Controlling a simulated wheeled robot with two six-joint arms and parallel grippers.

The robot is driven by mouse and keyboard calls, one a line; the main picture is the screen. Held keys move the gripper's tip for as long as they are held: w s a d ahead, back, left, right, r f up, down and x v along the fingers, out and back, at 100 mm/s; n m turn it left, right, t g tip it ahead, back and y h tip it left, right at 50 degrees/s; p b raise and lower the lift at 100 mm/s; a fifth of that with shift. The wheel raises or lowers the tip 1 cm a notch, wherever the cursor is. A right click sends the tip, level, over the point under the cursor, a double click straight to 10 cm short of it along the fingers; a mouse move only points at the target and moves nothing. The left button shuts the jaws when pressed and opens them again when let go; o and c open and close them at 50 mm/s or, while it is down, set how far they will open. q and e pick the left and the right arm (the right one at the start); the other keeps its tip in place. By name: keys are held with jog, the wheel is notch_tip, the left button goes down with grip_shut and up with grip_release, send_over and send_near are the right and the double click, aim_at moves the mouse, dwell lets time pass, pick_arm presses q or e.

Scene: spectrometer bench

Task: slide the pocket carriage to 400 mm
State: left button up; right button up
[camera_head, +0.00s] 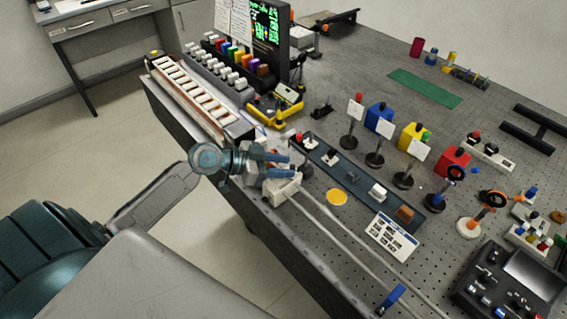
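My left gripper (290,166) reaches in from the left over the near edge of the bench. Its two blue fingers are spread apart with a gap between them, and no thing shows clearly held there. Just below the fingers a white block (284,191), which looks like the pocket carriage, sits at the far end of a pair of pale rails (341,245). Whether the fingers touch it, I cannot tell. The rails run toward the lower right, where a blue piece (391,297) stands on them. No scale numbers are readable. My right gripper is out of view.
Posts with white cards (386,128) and coloured boxes stand behind. A control box (509,285) is at lower right.

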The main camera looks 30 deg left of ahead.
pick_arm(q)
jog(key=shift+w+d+f, duration=0.15)
jog(key=shift+w+d, duration=0.05)
jog(key=shift+d, duration=0.1)
grip_shut()
